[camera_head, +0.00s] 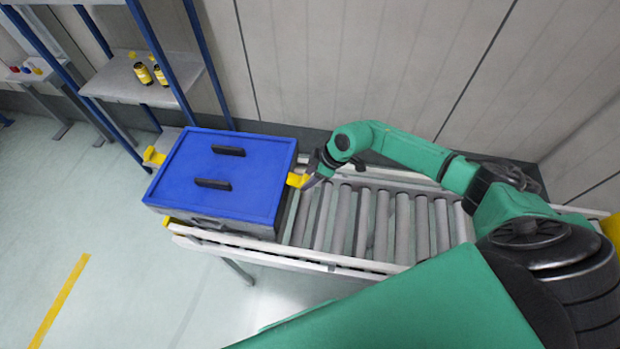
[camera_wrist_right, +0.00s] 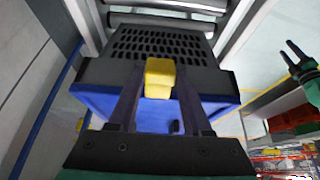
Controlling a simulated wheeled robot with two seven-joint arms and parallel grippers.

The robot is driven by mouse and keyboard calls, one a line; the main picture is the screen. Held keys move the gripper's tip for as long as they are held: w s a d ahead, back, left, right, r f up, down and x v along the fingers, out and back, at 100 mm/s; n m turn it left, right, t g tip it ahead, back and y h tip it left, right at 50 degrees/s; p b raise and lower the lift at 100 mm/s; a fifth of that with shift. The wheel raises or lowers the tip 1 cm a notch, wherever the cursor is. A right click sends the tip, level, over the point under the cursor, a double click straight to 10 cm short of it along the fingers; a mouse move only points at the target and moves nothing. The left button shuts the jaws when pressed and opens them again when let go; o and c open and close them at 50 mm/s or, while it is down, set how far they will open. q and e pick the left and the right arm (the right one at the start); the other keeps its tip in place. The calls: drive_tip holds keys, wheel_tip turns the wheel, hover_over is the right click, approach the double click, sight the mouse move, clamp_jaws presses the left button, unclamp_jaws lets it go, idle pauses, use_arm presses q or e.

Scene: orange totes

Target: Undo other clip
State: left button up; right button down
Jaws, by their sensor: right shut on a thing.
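The blue lid (camera_head: 190,165) sits on a grey crate (camera_head: 208,226) on the roller conveyor and has two black handles. One yellow clip (camera_head: 153,157) sticks out at its left side. The other yellow clip (camera_head: 297,180) is at its right side. My right gripper (camera_head: 315,175) is at that right clip. In the right wrist view the clip (camera_wrist_right: 159,76) lies between the fingertips, which are shut on it, with the crate's slotted grey side beyond. My left gripper (camera_wrist_right: 287,52) shows small at the right wrist view's edge, fingers apart, away from the crate; the head view does not show it.
The conveyor rollers (camera_head: 380,220) right of the crate are bare, with my right arm above them. A blue-framed shelf (camera_head: 125,80) with two yellow-and-black cans (camera_head: 143,73) stands behind at left. A wall runs along the back. The floor at left is clear.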

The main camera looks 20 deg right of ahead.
sight(302, 180)
drive_tip(key=r+g+h, duration=0.1)
drive_tip(key=a+g+h, duration=0.1)
drive_tip(key=h, duration=0.1)
drive_tip(key=shift+w+a+r, duration=0.1)
drive_tip(key=shift+w+r, duration=0.25)
drive_tip(key=shift+r, duration=0.05)
drive_tip(key=shift+w+a+r+g+h+b, duration=0.15)
drive_tip(key=shift+g+h+b, duration=0.1)
drive_tip(key=shift+h+b, duration=0.15)
drive_tip(key=shift+w+a+r+g+h+b, duration=0.1)
drive_tip(key=shift+g+h+b, duration=0.2)
drive_tip(key=shift+h, duration=0.2)
drive_tip(key=shift+a+g+h+b, duration=0.15)
drive_tip(key=shift+g+h+b, duration=0.1)
drive_tip(key=shift+h+b, duration=0.15)
drive_tip(key=h+b, duration=0.1)
drive_tip(key=b, duration=0.1)
drive_tip(key=a+g+h+b, duration=0.1)
drive_tip(key=b, duration=0.1)
drive_tip(key=g+h+b, duration=0.1)
drive_tip(key=b, duration=0.1)
drive_tip(key=shift+w+a+r+b, duration=0.3)
drive_tip(key=shift+w+r+b, duration=0.1)
drive_tip(key=shift+a+r+g+h+b, duration=0.15)
drive_tip(key=shift+r+g+h+b, duration=0.15)
drive_tip(key=shift+h+b, duration=0.35)
drive_tip(key=shift+c, duration=1.6)
unclamp_jaws()
drive_tip(key=shift+w, duration=0.15)
